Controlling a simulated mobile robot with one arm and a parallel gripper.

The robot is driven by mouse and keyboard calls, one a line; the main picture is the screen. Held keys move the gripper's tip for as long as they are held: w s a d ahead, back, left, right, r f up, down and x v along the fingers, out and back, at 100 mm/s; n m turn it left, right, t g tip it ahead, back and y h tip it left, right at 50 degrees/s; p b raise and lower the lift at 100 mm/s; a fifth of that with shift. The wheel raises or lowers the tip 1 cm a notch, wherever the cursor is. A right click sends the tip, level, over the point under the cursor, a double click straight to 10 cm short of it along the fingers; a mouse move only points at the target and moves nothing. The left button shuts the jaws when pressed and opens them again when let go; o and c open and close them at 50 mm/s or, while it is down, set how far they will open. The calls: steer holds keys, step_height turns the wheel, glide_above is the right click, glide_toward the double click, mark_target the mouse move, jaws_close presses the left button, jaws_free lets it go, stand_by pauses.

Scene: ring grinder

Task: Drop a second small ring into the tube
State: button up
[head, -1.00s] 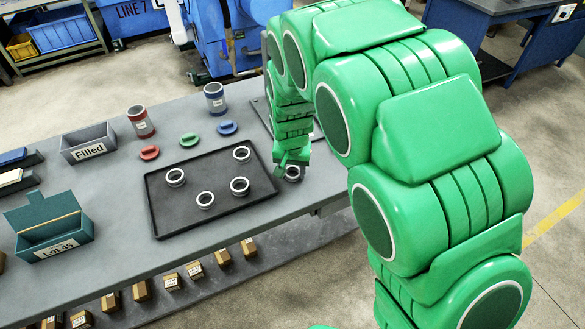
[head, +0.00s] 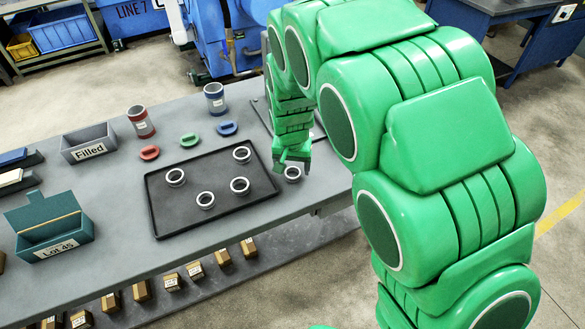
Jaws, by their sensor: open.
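A red-banded tube (head: 141,124) and a blue-banded tube (head: 215,101) stand upright at the back of the grey bench; their insides are too small to read. Several pale rings lie on the black tray, among them a back-right ring (head: 242,159), a back-left ring (head: 175,183), a right ring (head: 240,191) and a front ring (head: 205,205). Another ring (head: 292,179) lies on the bench just off the tray's right edge. My gripper (head: 290,165) is open, pointing down, just above and behind this ring. Its fingertips are small and partly hard to make out.
The black tray (head: 171,222) fills the bench's middle. Red (head: 149,153), green (head: 190,140) and blue (head: 227,128) caps lie behind it. A grey "Filled" bin (head: 90,150) and a teal "Lot 45" box (head: 56,242) stand left. A dark plate (head: 262,113) lies behind my arm.

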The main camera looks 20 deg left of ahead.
mark_target(293, 181)
step_height(293, 181, up, 10)
steer(key=s, duration=0.1)
steer(key=shift+s+d, duration=0.15)
steer(key=shift+d+r, duration=0.1)
stand_by(0.4)
steer(key=s+d+r+m+g, duration=0.1)
steer(key=s+d+r, duration=0.1)
steer(key=s+d, duration=0.35)
steer(key=s+d+r, duration=0.2)
steer(key=d+r, duration=0.1)
steer(key=d, duration=0.6)
steer(key=s+d+r+m+g, duration=0.15)
steer(key=s+d, duration=0.25)
steer(key=d, duration=0.4)
steer(key=s+d+r, duration=0.2)
steer(key=s+d, duration=0.9)
steer(key=s, duration=0.4)
steer(key=shift+s+d+r+g, duration=0.15)
steer(key=shift+s+g, duration=0.2)
steer(key=shift+s, duration=0.05)
steer(key=shift+o, duration=0.5)
steer(key=shift+s+d, duration=0.15)
steer(key=shift+s, duration=0.15)
